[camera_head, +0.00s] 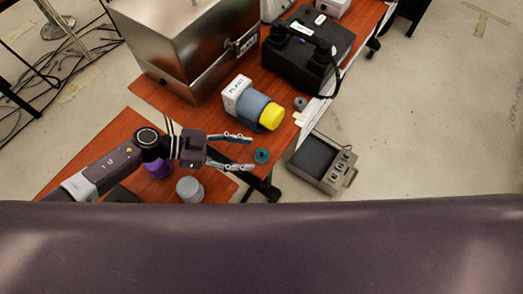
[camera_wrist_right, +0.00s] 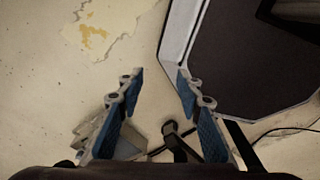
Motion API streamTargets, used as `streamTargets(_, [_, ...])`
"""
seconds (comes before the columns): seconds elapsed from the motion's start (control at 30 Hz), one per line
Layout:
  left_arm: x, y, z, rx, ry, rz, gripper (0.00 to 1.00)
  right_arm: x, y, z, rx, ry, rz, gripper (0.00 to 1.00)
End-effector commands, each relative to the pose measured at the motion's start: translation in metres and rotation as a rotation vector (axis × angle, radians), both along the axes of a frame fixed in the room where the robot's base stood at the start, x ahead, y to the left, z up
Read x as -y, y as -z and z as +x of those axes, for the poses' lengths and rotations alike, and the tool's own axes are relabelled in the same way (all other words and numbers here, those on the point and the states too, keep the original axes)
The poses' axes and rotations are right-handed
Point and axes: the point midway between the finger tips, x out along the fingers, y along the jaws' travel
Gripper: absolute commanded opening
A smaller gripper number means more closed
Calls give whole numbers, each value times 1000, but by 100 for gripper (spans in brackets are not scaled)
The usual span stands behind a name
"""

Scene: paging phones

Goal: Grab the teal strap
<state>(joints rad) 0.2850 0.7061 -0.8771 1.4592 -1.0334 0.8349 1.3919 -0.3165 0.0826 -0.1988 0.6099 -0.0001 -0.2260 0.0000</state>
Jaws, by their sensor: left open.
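The teal strap (camera_head: 262,156) is a small dark teal ring near the edge of the wooden table in the head view. My left gripper (camera_head: 240,154) reaches in from the left with its two fingers spread open. The strap lies just beyond the fingertips, to their right, and nothing shows between the fingers. I cannot tell the height of the fingers above the table. My right gripper (camera_wrist_right: 160,84) shows only in the right wrist view. Its fingers are wide apart and empty, with floor behind them.
A grey jar (camera_head: 190,189) and a purple object (camera_head: 159,169) are near my left arm. A metal box (camera_head: 187,50) and a black telephone (camera_head: 305,52) stand further back. A grey device (camera_head: 318,158) is to the right.

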Motion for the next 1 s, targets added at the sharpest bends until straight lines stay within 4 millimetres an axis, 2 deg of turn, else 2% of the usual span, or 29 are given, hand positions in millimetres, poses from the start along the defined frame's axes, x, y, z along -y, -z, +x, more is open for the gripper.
streamTargets(0.13, [23,4,-1,-2,-1,-3,50,2,-11,1,3,-1,-1,33])
streamTargets(0.23, [34,11,0,0,-1,-1,50,1,-11,14,21,0,1,33])
streamTargets(0.4, [39,15,1,1,-1,0,50,-1,-13,36,53,-1,4,33])
streamTargets(0.57, [39,15,1,1,-1,1,49,-2,-12,34,50,0,5,33])
streamTargets(0.83, [39,15,1,0,-1,1,20,-8,-11,17,27,1,10,33])
streamTargets(1.0, [39,15,1,0,-1,1,17,-9,-11,16,24,0,11,33])
